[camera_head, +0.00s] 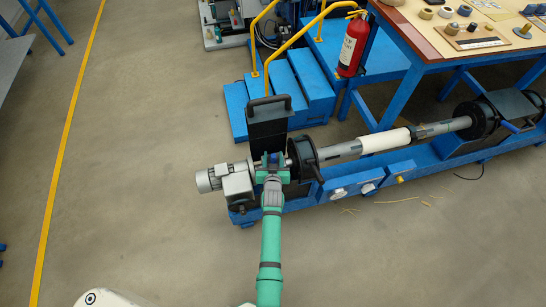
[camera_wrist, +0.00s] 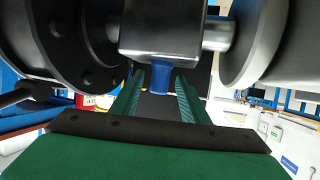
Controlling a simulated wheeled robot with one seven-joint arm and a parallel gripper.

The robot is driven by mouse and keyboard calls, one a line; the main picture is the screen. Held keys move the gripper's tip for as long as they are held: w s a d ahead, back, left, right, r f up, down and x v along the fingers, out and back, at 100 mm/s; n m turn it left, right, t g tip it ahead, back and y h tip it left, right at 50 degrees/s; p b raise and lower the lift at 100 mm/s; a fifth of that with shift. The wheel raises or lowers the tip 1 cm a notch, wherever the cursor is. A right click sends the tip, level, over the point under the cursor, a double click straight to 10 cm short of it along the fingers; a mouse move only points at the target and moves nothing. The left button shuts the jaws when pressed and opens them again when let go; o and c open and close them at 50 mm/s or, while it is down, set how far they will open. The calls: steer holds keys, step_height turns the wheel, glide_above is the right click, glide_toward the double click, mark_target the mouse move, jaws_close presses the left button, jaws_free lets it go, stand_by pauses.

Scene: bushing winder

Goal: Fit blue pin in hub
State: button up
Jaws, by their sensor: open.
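In the wrist view, the blue pin (camera_wrist: 173,78) sits at the lower edge of the dark metal hub (camera_wrist: 165,38); how deep it goes into the hub is hidden. My gripper (camera_wrist: 160,92) is open, with one green finger on each side of the pin and gaps beside it. In the head view, my gripper (camera_head: 271,165) is at the winder's shaft, between the grey motor (camera_head: 212,179) and the black disc (camera_head: 301,160). The hub and pin are mostly hidden there by my gripper.
The black disc's flange (camera_wrist: 70,40) is close on the left in the wrist view, and a grey round part (camera_wrist: 262,40) is close on the right. A black handled panel (camera_head: 268,122) stands behind. Blue steps (camera_head: 300,85) and a workbench (camera_head: 440,45) are farther back.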

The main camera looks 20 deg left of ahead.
steer(key=v, duration=1)
steer(key=shift+s, duration=0.25)
steer(key=shift+d, duration=0.2)
steer(key=shift+a, duration=0.1)
steer(key=shift+c, duration=0.6)
